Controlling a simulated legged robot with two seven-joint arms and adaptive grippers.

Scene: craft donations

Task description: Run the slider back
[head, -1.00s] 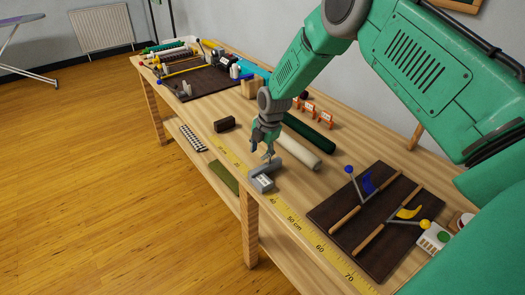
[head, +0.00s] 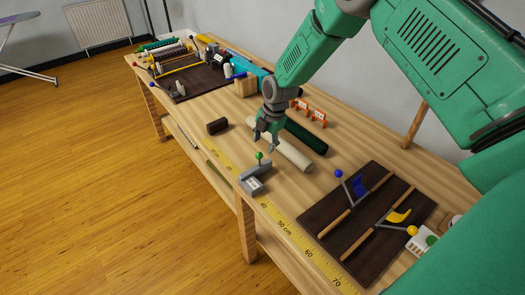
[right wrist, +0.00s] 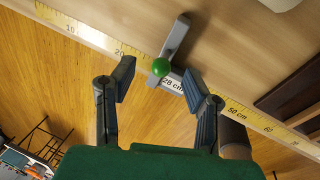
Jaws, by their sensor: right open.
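The slider (head: 256,183) is a grey piece with a white label and an upright green knob (head: 259,155), beside the yellow measuring tape near the table's front edge. In the right wrist view the green knob (right wrist: 161,67) appears between my two fingers, and the label (right wrist: 172,84) reads 28 cm. My right gripper (head: 266,146) is open and empty, above and slightly behind the knob, apart from it in the head view; its spread fingers also show in the right wrist view (right wrist: 160,82). My left gripper is not in view.
The yellow tape (head: 293,233) runs along the front edge. A cream roll (head: 290,153) and a dark green roll (head: 306,136) lie behind the slider. A dark brown block (head: 217,126) stands to its left. A dark board (head: 385,245) with blue and yellow levers lies to the right.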

